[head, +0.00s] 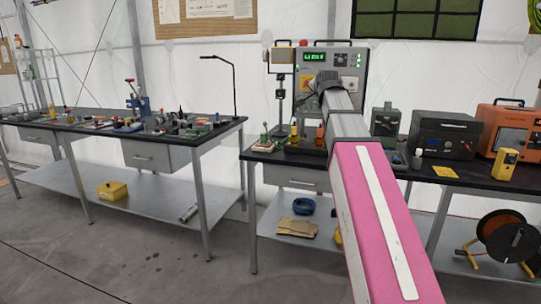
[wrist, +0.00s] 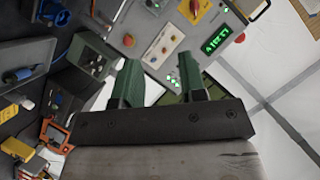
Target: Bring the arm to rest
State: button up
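My arm reaches forward over the right workbench (head: 290,161) in the head view, with a pink link nearest the camera. My gripper (head: 325,82) is at its far end, in front of the grey panel machine with a green display (head: 344,62); the arm hides its fingers there. In the wrist view my gripper (wrist: 160,68) shows two green fingers standing apart with nothing held between them. The panel machine (wrist: 200,60) lies beyond the fingers, tilted in that view, with its green digits, a red knob and a yellow plate.
A left workbench (head: 225,128) carries many small tools and a desk lamp (head: 232,80). On the right bench stand a dark box (head: 446,135), an orange unit (head: 508,130) and a yellow meter (head: 506,164). A cable reel (head: 512,242) sits below. The floor in front is clear.

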jog(key=s+f+n+g, duration=0.2)
jog(key=s+f+g, duration=0.1)
jog(key=f, duration=1.4)
jog(key=s+f+n+g, duration=0.2)
jog(key=s+f+g, duration=0.15)
jog(key=f, duration=1.25)
jog(key=s+f+n+g, duration=0.2)
jog(key=s+f+g, duration=0.2)
jog(key=s+f, duration=0.6)
jog(key=s+f+n+g, duration=0.3)
jog(key=s+f, duration=0.8)
jog(key=f, duration=0.6)
jog(key=shift+f+g, duration=0.3)
jog(key=shift+g, duration=0.05)
